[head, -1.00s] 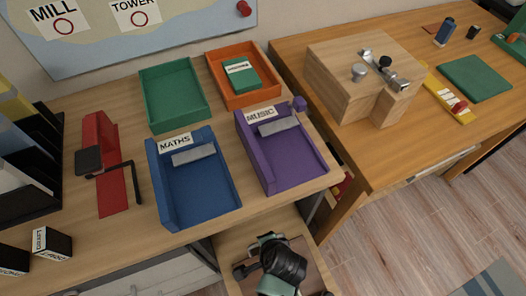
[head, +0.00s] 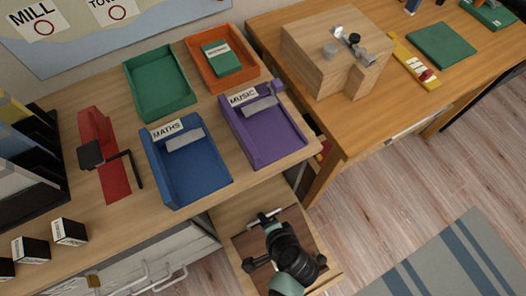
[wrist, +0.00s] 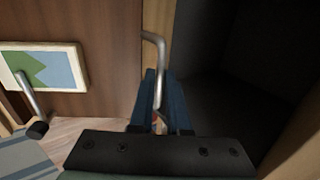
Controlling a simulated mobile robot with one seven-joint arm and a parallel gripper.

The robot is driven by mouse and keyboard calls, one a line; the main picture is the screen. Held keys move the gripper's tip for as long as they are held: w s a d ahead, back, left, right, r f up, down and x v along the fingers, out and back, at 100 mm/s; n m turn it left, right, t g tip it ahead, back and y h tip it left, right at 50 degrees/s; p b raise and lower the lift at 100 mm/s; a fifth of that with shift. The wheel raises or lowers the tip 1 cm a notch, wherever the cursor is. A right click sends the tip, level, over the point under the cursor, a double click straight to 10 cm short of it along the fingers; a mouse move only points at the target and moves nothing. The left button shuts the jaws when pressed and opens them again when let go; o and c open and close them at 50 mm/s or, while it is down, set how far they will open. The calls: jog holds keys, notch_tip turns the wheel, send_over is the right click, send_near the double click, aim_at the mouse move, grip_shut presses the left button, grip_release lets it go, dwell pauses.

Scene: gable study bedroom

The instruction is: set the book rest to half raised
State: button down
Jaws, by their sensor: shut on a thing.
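A dark brown board (head: 243,245), apparently the book rest, sits on the light wood pull-out below the desk in the head view. Its tilt is hard to judge, and my arm hides much of it. A silver bar handle (head: 264,216) shows at its far edge. In the wrist view a brown panel (wrist: 105,85) fills the left, with a bent metal handle (wrist: 152,38) beside it. My gripper (wrist: 162,85) has its two blue fingers shut on this handle. In the head view my gripper (head: 282,240) is over the board, its fingertips hidden.
The desk above carries a blue tray (head: 190,180), a purple tray (head: 265,140) and a red stand (head: 104,155). A wooden block with metal fittings (head: 320,70) stands on the right-hand desk. In the wrist view a dark recess (wrist: 230,70) lies right of my fingers.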

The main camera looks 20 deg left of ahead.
jog(key=shift+d, duration=0.2)
jog(key=c, duration=0.9)
grip_release()
jog(key=shift+a, duration=0.1)
jog(key=p+v, duration=0.3)
jog(key=v, duration=1)
